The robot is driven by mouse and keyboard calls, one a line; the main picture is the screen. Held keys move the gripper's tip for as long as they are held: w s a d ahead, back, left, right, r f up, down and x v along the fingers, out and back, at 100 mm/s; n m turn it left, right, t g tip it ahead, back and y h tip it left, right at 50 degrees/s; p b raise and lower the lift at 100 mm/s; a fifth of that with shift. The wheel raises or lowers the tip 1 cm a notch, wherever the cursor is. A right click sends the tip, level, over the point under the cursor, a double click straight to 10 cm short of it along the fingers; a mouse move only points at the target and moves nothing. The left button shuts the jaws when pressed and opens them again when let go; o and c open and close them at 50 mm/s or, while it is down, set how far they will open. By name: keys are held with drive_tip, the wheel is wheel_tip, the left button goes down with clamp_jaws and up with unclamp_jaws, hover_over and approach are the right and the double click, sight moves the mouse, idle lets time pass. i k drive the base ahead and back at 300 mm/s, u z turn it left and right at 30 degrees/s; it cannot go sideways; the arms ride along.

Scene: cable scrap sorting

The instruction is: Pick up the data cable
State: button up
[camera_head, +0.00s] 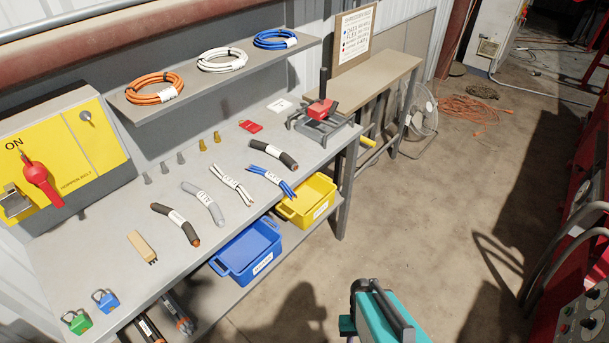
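Several short cable pieces with white labels lie apart on the grey workbench (100,250). One is a bundle of thin blue wires (270,181) near the front edge. Left of it are a bundle of thin white wires (232,185), a grey cable (203,203) and a black cable with a copper-coloured end (176,222). Another black cable (281,153) lies behind the blue bundle. Their labels are too small to read, so I cannot confirm which is the data cable. A teal and black part at the bottom seems to be my arm; no gripper fingers show.
A shelf (213,78) with orange, white and blue coils overhangs the bench's back. A red-topped device (322,113) stands at the right end. Blue (247,252) and yellow (307,199) bins sit below the front edge. Floor to the right is largely clear.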

sight(276, 180)
drive_tip(key=z, duration=0.25)
drive_tip(key=k, duration=1.15)
drive_tip(key=u, duration=1.5)
drive_tip(key=i, duration=1.05)
drive_tip(key=z, duration=0.1)
